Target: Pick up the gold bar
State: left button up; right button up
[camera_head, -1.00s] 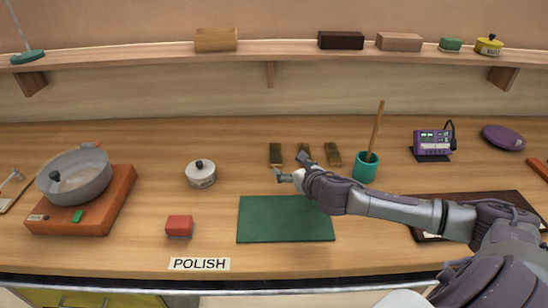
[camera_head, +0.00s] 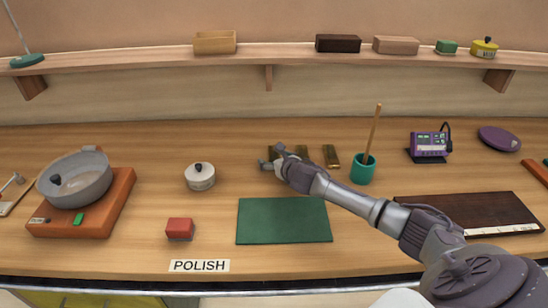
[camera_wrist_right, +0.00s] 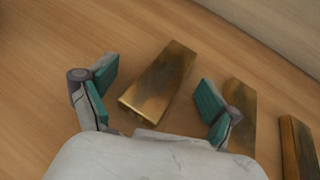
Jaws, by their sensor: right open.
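Three tarnished gold bars lie side by side on the wooden counter. In the right wrist view the nearest gold bar (camera_wrist_right: 160,78) lies between and just ahead of my open fingers; a second bar (camera_wrist_right: 241,112) is partly hidden by the right finger, and a third bar (camera_wrist_right: 297,148) is at the right edge. My right gripper, also in the wrist view (camera_wrist_right: 152,95), is open and empty. My left gripper is not in view.
A teal cup (camera_head: 362,170) with a wooden stick stands right of the bars. A green mat (camera_head: 284,221) lies in front of them. A white lidded pot (camera_head: 200,177) is to the left, with free counter between it and the gripper.

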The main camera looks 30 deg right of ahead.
jog(key=shift+s, duration=0.1)
grip_shut()
jog(key=shift+r, duration=0.1)
dwell(0.5)
